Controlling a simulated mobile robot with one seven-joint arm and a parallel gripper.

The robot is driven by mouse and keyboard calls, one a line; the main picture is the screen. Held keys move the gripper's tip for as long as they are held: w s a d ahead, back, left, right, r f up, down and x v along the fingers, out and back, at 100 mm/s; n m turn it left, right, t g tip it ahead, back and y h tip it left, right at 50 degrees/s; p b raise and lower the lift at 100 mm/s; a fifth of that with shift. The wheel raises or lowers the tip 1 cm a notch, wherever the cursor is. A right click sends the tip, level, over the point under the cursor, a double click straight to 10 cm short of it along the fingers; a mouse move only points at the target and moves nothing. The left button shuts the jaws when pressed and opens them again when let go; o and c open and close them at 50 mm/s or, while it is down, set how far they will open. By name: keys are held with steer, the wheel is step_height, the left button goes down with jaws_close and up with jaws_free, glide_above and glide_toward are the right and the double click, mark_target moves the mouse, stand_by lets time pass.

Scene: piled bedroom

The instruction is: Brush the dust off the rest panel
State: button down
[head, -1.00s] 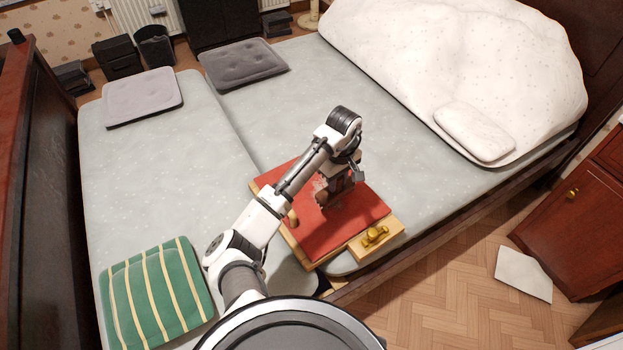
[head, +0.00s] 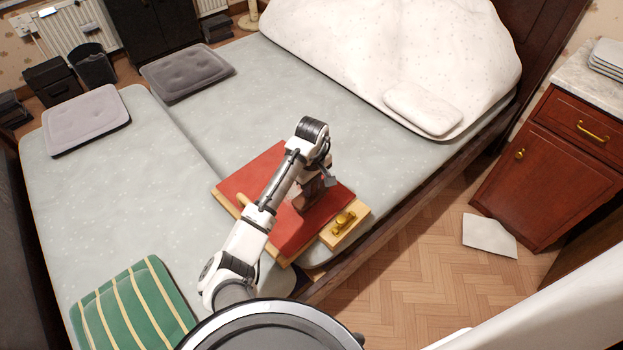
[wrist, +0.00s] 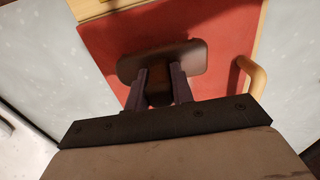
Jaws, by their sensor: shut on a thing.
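The rest panel (head: 262,184) is a red board with light wooden ends, lying on the grey bed. A brass fitting (head: 344,220) sits on its near right wooden end, and a wooden handle or peg (wrist: 252,78) stands at its edge in the wrist view. My gripper (wrist: 160,88) is shut on a dark brown brush (wrist: 187,56) with a rounded oblong body, held over the red surface. The brush's underside is hidden, so I cannot tell whether it touches the panel. In the head view my arm covers part of the panel. Dust is hard to make out.
A green striped cushion (head: 134,308) lies on the bed at the lower left. Grey cushions (head: 86,119) lie at the far left. White bedding (head: 390,55) covers the far end. A dark red cabinet (head: 550,155) and a white sheet (head: 489,235) are on the right.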

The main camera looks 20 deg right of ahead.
steer(key=w+a+b, duration=0.1)
steer(key=w+a, duration=0.1)
steer(key=w, duration=0.3)
steer(key=w+a+b, duration=0.1)
steer(key=w+a, duration=0.1)
steer(key=w, duration=0.3)
steer(key=w+a+f+b, duration=0.1)
steer(key=w+a+b, duration=0.1)
steer(key=w, duration=0.3)
steer(key=shift+a+f, duration=0.1)
steer(key=shift+a, duration=0.25)
steer(key=shift+w+a, duration=0.2)
steer(key=shift+w, duration=0.2)
steer(key=shift+f, duration=0.65)
steer(key=shift+f+b, duration=0.25)
steer(key=shift+b, duration=0.05)
steer(key=shift+s+d+f, duration=0.1)
steer(key=shift+s+d, duration=0.1)
steer(key=shift+s, duration=0.2)
steer(key=shift+s+d, duration=0.7)
steer(key=shift+s, duration=0.95)
steer(key=shift+s+d, duration=0.75)
steer(key=shift+s, duration=0.85)
steer(key=shift+s+d, duration=0.7)
steer(key=shift+s, duration=0.95)
